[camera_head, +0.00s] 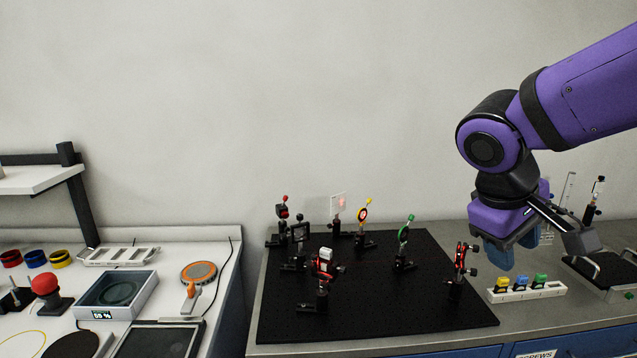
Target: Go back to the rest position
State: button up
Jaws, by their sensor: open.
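My purple arm comes in from the upper right. My gripper (515,251) hangs at its end above the right part of the bench, pointing down, with blue finger pads. It is open and I see nothing held in it. It is above and behind a white rack (526,292) that carries yellow, blue and green pieces. A black breadboard (400,318) lies left of the gripper, with several optical mounts standing on it. Part of the bench behind the gripper is hidden by the arm.
A black tray with handles (600,272) and a dark post (591,205) stand at the right. A white table (215,300) at the left holds a red button (46,288), a display box (118,295) and coloured rings. The air above the breadboard is clear.

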jog(key=s+d+r+m+t+y, duration=0.3)
jog(key=s+r+m+t+y, duration=0.1)
jog(key=s, duration=0.5)
jog(key=shift+s+r+y, duration=0.15)
jog(key=shift+s+y, duration=0.15)
dwell(1.4)
